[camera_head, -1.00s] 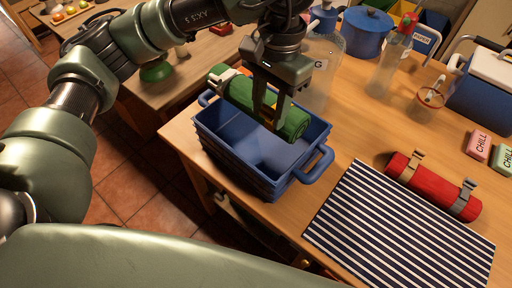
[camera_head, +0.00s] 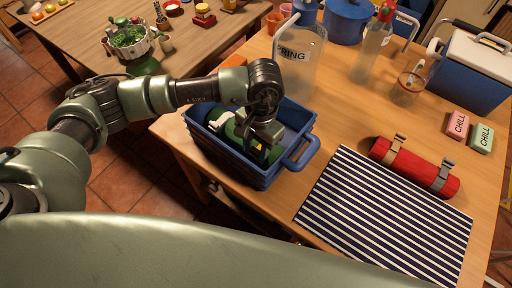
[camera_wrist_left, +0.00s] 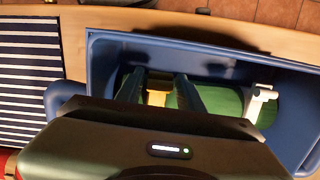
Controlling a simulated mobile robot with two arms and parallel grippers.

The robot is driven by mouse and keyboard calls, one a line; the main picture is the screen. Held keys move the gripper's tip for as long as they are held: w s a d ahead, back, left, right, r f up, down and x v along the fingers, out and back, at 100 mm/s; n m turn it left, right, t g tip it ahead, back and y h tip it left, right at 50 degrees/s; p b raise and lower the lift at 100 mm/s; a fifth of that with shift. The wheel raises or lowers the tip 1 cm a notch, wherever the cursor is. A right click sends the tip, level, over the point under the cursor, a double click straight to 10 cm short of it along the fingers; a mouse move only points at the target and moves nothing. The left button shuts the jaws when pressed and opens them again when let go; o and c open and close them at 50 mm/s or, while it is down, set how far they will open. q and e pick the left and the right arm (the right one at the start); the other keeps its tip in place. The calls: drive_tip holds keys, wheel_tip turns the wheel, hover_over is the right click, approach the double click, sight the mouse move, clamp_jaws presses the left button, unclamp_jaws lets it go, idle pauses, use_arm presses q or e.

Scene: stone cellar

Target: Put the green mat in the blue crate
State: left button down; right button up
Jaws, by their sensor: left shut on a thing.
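The blue crate (camera_head: 302,120) stands on the wooden table near its left corner, with a handle at its right end. The rolled green mat (camera_head: 232,127) is inside the crate, partly hidden by my left gripper and arm. It also shows in the left wrist view (camera_wrist_left: 222,100), with a pale strap buckle near one end. My left gripper (camera_head: 262,153) points down into the crate and is shut on the green mat. In the left wrist view its two fingers (camera_wrist_left: 160,92) straddle the mat. I cannot tell whether the mat touches the crate floor. My right gripper is not in view.
A striped cloth (camera_head: 385,215) lies right of the crate, with a rolled red mat (camera_head: 415,166) at its far edge. A clear jug (camera_head: 299,62) stands close behind the crate. A blue pot (camera_head: 347,22) and a cooler (camera_head: 468,70) are farther back.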

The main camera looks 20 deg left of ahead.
use_arm(q)
drive_tip(key=shift+f, duration=0.25)
drive_tip(key=c, duration=0.9)
unclamp_jaws()
wheel_tip(320, 180, up, 12)
drive_tip(key=b, duration=0.3)
drive_tip(key=shift+w+d+b, duration=0.3)
drive_tip(key=shift+w, duration=0.15)
